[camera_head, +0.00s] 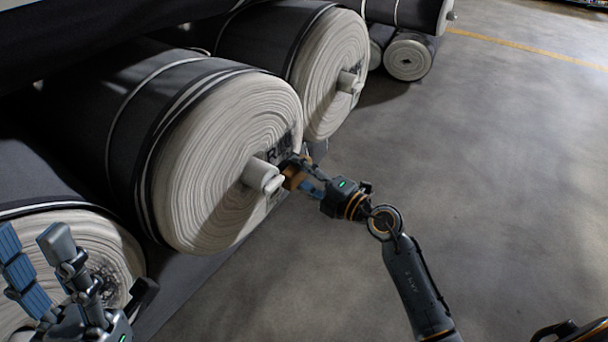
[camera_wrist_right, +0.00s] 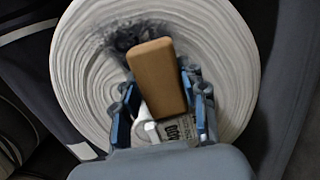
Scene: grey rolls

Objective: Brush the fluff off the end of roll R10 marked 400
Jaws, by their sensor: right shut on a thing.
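The big roll in the middle (camera_head: 215,150) turns its pale, ringed end towards the right, with a white core sticking out. Black lettering starting with R shows beside the core, partly hidden by my right gripper (camera_head: 298,176). In the wrist view the roll end (camera_wrist_right: 80,75) has a dark grey fluff patch (camera_wrist_right: 128,36) near its rim and a label (camera_wrist_right: 178,130) partly covered, with "00" showing. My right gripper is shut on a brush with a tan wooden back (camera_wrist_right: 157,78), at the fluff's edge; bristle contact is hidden. My left gripper (camera_head: 34,243) is open and empty.
Another roll (camera_head: 338,75) lies behind, with smaller rolls (camera_head: 408,58) farther back. The concrete floor (camera_head: 480,150) on the right is clear, with a yellow line far back.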

